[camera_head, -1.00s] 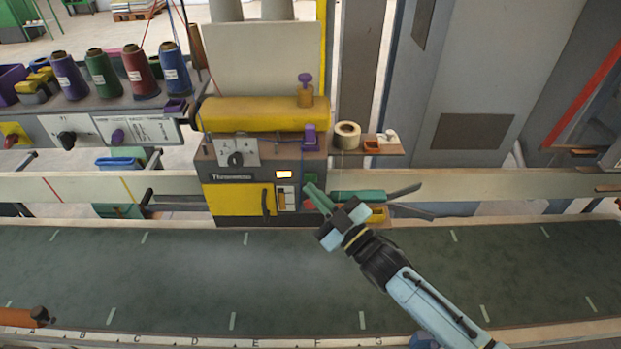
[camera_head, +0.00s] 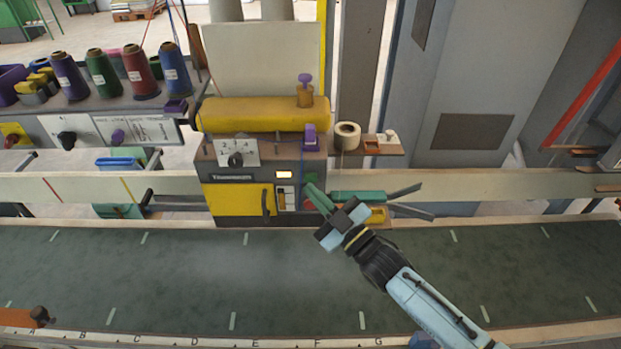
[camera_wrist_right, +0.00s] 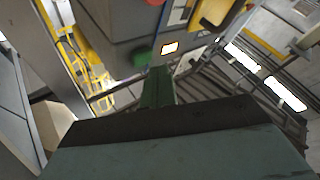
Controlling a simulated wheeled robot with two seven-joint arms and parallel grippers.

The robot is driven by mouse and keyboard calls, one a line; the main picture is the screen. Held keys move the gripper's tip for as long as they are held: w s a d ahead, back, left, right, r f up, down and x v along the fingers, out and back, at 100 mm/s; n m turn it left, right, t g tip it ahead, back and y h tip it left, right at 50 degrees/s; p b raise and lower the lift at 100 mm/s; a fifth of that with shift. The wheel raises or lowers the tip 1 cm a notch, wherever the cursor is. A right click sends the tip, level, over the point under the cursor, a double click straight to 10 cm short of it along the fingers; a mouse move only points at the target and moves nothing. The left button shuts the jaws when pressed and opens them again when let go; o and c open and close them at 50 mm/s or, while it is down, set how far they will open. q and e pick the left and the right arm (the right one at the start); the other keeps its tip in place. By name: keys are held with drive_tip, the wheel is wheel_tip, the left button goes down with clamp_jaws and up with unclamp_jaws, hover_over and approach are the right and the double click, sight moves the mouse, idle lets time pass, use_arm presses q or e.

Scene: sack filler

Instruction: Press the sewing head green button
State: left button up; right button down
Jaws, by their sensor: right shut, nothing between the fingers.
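The sewing head (camera_head: 262,165) is a grey and yellow machine behind the belt. The green button (camera_head: 310,178) is on the right of its front face, above a red button (camera_head: 309,205). In the right wrist view, the green button (camera_wrist_right: 141,60) shows just beyond and left of the fingertips. My right gripper (camera_head: 316,195) is shut and empty, its green fingers pointing up-left at the buttons. It also shows in the wrist view (camera_wrist_right: 158,85). The fingers partly cover the panel in the head view; I cannot tell whether they touch the button. My left gripper is out of view.
A green conveyor belt (camera_head: 180,280) runs across the front. A green tool-like part (camera_head: 360,197) and a yellow box (camera_head: 377,215) sit right of the machine, close to my right gripper. Several thread cones (camera_head: 103,75) stand on the left shelf.

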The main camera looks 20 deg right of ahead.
drive_tip(key=shift+w, duration=0.1)
idle(0.5)
drive_tip(key=shift+w+d, duration=0.1)
drive_tip(key=shift+w, duration=0.25)
